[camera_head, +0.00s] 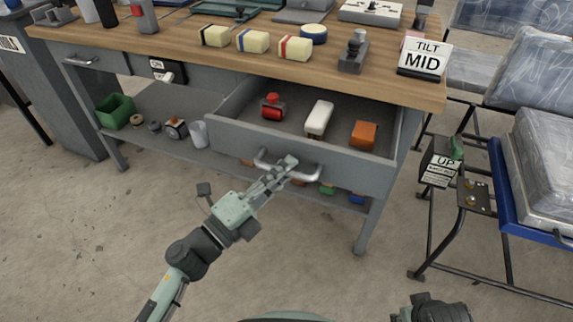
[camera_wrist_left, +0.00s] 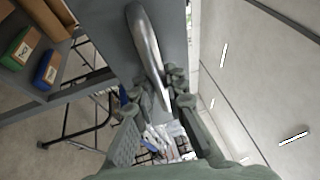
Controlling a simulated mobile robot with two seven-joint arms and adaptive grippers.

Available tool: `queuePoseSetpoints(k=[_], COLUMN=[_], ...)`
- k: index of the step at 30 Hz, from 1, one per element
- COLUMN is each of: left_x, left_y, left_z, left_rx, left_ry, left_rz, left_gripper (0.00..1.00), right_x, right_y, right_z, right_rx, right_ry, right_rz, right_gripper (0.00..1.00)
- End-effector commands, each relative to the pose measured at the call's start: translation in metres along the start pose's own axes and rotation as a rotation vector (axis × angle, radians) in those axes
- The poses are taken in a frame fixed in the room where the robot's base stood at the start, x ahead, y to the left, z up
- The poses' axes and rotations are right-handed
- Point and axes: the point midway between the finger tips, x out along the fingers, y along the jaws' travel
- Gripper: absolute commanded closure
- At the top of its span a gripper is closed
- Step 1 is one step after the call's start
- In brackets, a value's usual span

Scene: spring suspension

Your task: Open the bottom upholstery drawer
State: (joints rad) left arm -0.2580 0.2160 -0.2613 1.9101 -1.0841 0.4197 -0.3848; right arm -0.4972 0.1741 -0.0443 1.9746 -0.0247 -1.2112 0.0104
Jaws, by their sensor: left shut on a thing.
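A grey drawer (camera_head: 300,154) under the wooden workbench is pulled out, and its inside shows. A red item (camera_head: 272,107), a white item (camera_head: 319,118) and an orange block (camera_head: 364,134) lie in it. Its silver bar handle (camera_head: 303,175) is on the front face; the handle also shows in the left wrist view (camera_wrist_left: 146,42). My left gripper (camera_head: 284,167) is shut on the handle, with its fingers (camera_wrist_left: 164,96) around the bar.
The workbench top (camera_head: 190,52) holds sponges and a "TILT MID" sign (camera_head: 422,60). A lower shelf (camera_head: 150,130) carries a green bin (camera_head: 115,111) and small parts. A seat frame with a wrapped cushion (camera_head: 545,150) stands at the right. The floor in front is clear.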

Motion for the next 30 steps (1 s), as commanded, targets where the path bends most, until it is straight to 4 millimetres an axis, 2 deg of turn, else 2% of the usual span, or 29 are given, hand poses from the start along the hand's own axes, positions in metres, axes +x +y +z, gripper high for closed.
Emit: queuePoseSetpoints(k=[10, 11, 16, 26, 30], left_x=[-0.001, -0.001, -0.001, -0.003, -0.019], left_y=[0.000, 0.000, 0.000, 0.000, 0.002], left_z=[0.001, 0.001, 0.001, 0.000, 0.000], left_rx=[0.000, 0.000, 0.000, -0.001, -0.002], left_ry=[-0.001, -0.001, -0.001, -0.001, -0.002], left_rz=[0.001, 0.001, 0.000, 0.001, 0.004], left_gripper=[1.00, 0.86, 0.66, 0.66, 0.66], right_x=[0.000, 0.000, 0.000, 0.001, 0.001], right_y=[0.000, 0.000, 0.000, 0.001, 0.001], right_z=[-0.001, -0.001, -0.001, 0.003, 0.002], right_rx=[0.000, 0.000, 0.000, -0.002, -0.002], right_ry=[0.001, 0.001, 0.000, -0.007, -0.005], right_rz=[0.000, 0.000, 0.000, 0.002, 0.001], right_gripper=[0.60, 0.60, 0.60, 0.60, 0.60])
